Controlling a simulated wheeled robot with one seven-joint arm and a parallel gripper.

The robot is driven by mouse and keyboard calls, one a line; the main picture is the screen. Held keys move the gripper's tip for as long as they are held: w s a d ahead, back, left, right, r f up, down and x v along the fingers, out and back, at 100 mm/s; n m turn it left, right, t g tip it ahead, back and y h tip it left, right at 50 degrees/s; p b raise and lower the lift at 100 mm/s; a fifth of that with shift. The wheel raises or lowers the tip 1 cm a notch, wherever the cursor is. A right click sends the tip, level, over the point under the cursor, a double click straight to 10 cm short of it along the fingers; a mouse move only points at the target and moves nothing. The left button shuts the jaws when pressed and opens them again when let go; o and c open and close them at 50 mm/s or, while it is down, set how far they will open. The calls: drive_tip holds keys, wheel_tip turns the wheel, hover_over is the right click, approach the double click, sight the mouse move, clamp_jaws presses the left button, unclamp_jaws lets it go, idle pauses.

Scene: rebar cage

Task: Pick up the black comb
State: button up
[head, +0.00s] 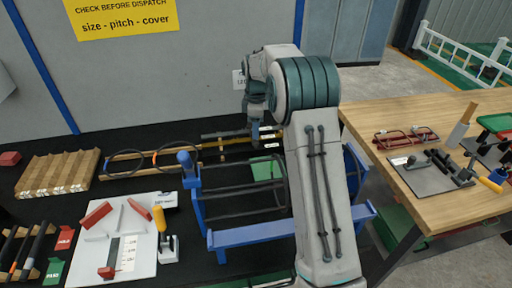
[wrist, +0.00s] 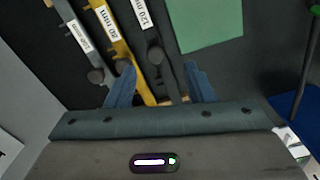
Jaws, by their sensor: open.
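The black comb (wrist: 151,36) is a dark bar with a white 120 mm label and a round dark knob, the rightmost of three labelled combs in the wrist view. A yellow comb (wrist: 118,45) lies beside it on the left. My gripper (wrist: 160,84) is open, its two blue fingers pointing at the combs. In the picture the near parts of the yellow and black combs both run between the fingers. I cannot tell the fingers' height above them. In the head view my arm partly hides the combs, and my fingers are hard to make out.
A grey comb (wrist: 80,35) lies left of the yellow one. A green sheet (wrist: 205,22) lies right of the black comb. In the head view a blue frame (head: 245,235) with dark bars stands close in front. A white board (head: 120,240) is at left, a wooden table (head: 425,190) at right.

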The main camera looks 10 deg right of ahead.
sight(256, 141)
drive_tip(key=shift+w+f+p, duration=0.2)
drive_tip(key=shift+f+p, duration=0.2)
drive_tip(key=shift+f, duration=1.2)
drive_tip(key=shift+w+f+p, duration=0.15)
drive_tip(key=shift+f+p, duration=0.2)
drive_tip(key=shift+f, duration=1.25)
drive_tip(key=shift+c, duration=0.2)
clamp_jaws()
